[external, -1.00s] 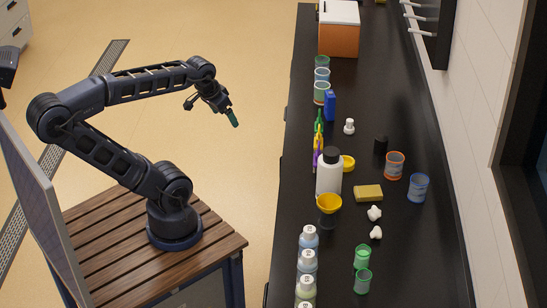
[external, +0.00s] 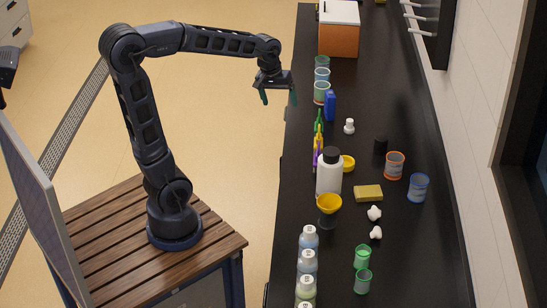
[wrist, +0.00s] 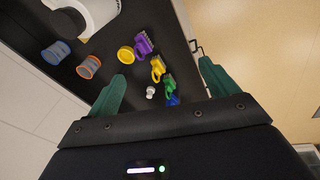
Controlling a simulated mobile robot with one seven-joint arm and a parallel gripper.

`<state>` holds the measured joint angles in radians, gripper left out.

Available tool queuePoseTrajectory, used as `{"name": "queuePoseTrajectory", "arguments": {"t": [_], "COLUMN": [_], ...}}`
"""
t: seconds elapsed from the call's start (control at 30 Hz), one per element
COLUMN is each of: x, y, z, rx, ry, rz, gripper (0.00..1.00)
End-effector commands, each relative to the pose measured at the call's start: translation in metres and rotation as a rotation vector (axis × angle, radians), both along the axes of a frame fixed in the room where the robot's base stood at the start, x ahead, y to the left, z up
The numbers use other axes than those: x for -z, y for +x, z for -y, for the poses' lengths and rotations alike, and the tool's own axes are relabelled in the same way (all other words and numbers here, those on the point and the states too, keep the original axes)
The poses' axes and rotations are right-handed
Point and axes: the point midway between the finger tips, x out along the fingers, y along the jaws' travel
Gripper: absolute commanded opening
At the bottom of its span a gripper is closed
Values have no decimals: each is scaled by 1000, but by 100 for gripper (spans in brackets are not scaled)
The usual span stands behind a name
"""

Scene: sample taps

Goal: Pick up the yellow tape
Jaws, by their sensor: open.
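The yellow tape (external: 348,162) is a small yellow roll lying on the black counter, partly hidden behind a white bottle with a black cap (external: 329,176) in the external view. In the wrist view the tape (wrist: 126,54) lies beside a purple clamp-like tool (wrist: 143,44), near the top. My gripper (external: 279,97) has green fingers, pointing down and spread apart with nothing between them. It is in the air near the counter's left edge, well apart from the tape. The fingers also frame the lower part of the wrist view (wrist: 162,88).
Coloured clamp-like tools (external: 318,140) stand in a row left of the tape. A yellow sponge (external: 368,193), an orange cup (external: 394,166) and a yellow funnel (external: 329,204) are nearby.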

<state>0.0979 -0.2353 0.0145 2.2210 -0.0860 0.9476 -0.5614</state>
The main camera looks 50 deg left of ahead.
Motion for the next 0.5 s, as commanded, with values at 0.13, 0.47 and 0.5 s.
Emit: {"name": "queuePoseTrajectory", "arguments": {"t": [0.13,0.47,0.5], "x": [15,62,69], "y": [39,118,127], "z": [14,47,52], "rx": [-89,-300,-325], "ry": [-28,-74,-78], "rz": [-51,-157,-170], "gripper": [86,86,86]}}
